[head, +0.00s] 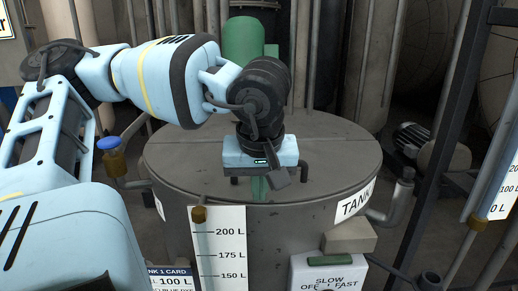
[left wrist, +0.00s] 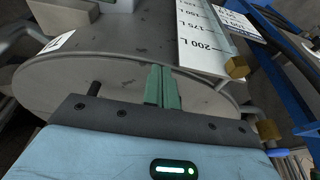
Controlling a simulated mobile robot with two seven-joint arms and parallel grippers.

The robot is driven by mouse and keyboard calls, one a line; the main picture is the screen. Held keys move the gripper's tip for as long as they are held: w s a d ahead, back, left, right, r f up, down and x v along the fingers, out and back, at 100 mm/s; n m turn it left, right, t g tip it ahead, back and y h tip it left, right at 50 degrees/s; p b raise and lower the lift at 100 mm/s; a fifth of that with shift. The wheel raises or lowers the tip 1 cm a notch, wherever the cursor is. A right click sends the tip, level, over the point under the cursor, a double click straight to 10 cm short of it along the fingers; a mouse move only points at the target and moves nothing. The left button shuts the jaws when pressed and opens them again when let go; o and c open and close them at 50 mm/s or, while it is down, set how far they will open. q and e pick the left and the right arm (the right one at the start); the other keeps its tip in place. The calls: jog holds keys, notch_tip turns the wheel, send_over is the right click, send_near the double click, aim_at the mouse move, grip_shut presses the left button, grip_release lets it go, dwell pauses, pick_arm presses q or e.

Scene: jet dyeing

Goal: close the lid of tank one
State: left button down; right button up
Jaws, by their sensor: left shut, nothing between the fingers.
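Tank one (head: 270,245) is a grey round tank in the middle of the head view, with part of a "TANK" label on its right side. Its round grey lid (head: 345,150) lies flat across the top, with no clear gap seen at the rim. The lid also fills much of the left wrist view (left wrist: 100,72). My left gripper (head: 258,190) is over the front part of the lid, pointing down. Its green fingers (left wrist: 162,88) are together and empty. I cannot tell whether the fingertips touch the lid. My right gripper is out of view.
A level board (head: 220,250) with litre marks stands before the tank. A slow/off/fast switch box (head: 328,272) is at front right. A blue-topped valve (head: 109,144) is at left, a bent pipe (head: 400,195) at right. A green cylinder (head: 243,40) stands behind.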

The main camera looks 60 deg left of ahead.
pick_arm(q)
jog(key=s+d+r, duration=0.3)
jog(key=s+d, duration=0.1)
jog(key=d, duration=0.4)
jog(key=shift+s+d+b, duration=0.2)
jog(key=shift+d+b, duration=0.1)
jog(key=shift+d, duration=0.05)
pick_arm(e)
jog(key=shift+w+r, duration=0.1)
